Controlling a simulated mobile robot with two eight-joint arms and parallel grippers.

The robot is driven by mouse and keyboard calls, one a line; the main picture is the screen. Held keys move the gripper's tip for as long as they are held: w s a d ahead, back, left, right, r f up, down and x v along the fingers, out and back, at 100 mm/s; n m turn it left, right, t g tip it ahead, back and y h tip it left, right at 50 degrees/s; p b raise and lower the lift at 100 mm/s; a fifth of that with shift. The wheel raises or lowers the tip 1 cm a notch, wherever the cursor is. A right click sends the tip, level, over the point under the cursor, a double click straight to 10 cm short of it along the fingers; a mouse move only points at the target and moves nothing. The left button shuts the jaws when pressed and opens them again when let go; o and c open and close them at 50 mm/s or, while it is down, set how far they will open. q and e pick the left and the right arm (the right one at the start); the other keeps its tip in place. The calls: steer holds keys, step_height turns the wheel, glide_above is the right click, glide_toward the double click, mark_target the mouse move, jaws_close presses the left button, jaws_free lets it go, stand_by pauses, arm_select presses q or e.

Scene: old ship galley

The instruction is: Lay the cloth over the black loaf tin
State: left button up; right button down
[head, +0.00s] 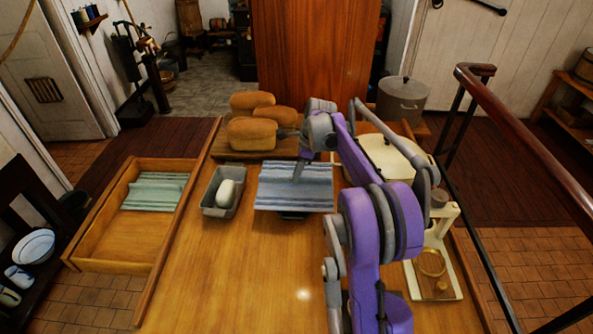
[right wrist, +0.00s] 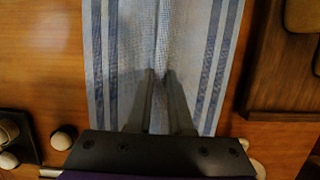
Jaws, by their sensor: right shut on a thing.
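My left gripper is not in view.
A grey tin (head: 210,207) with pale dough stands just left of the cloth. Several loaves (head: 251,132) lie on a board behind. A wooden drawer or box (head: 115,247) at left holds a green striped cloth (head: 155,191). A cream scale (head: 445,287) stands right. The table's near part is clear.

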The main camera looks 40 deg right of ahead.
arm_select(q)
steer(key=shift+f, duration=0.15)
arm_select(e)
steer(key=shift+f, duration=0.2)
stand_by(0.6)
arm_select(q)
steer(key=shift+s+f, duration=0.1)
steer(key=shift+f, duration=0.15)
arm_select(e)
steer(key=shift+f, duration=0.3)
arm_select(q)
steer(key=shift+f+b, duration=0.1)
steer(key=shift+b, duration=0.2)
arm_select(e)
steer(key=shift+w+f, duration=0.1)
steer(key=c, duration=0.7)
jaws_free()
steer(key=shift+c, duration=0.2)
steer(key=shift+r+p, duration=1.7)
steer(key=shift+r, duration=2.35)
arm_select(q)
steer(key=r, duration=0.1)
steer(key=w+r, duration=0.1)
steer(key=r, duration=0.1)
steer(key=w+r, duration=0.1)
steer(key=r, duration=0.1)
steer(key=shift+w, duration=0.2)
